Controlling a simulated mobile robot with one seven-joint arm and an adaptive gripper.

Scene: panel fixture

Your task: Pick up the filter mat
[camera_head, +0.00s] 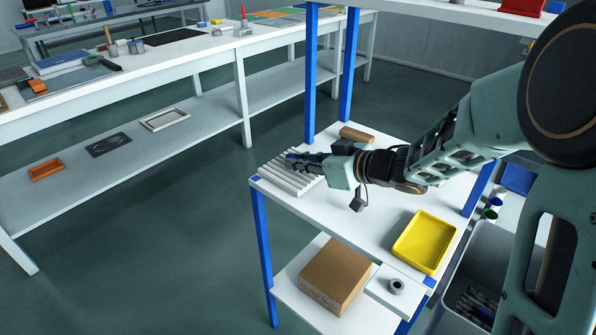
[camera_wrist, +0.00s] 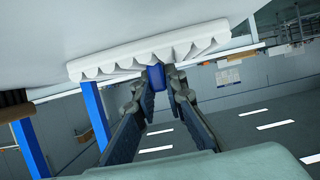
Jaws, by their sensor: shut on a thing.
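The filter mat (camera_head: 283,178) is a white, ribbed pad at the left end of the white shelf top (camera_head: 347,212). In the wrist view the filter mat (camera_wrist: 120,62) shows its wavy edge, with the white surface beyond it. My gripper (camera_head: 297,158) reaches in from the right, over the mat's far part. In the wrist view my gripper (camera_wrist: 156,77) has its dark fingers converging at the wavy edge, with a blue piece at the tips. It is shut on the mat. The exact contact is hidden. I cannot tell whether the mat is clear of the shelf.
A yellow tray (camera_head: 424,242) stands at the shelf's right end, and a brown block (camera_head: 357,135) lies behind my wrist. Blue posts (camera_head: 311,75) rise at the back. A cardboard box (camera_head: 335,275) sits on the lower shelf. Floor at left is clear.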

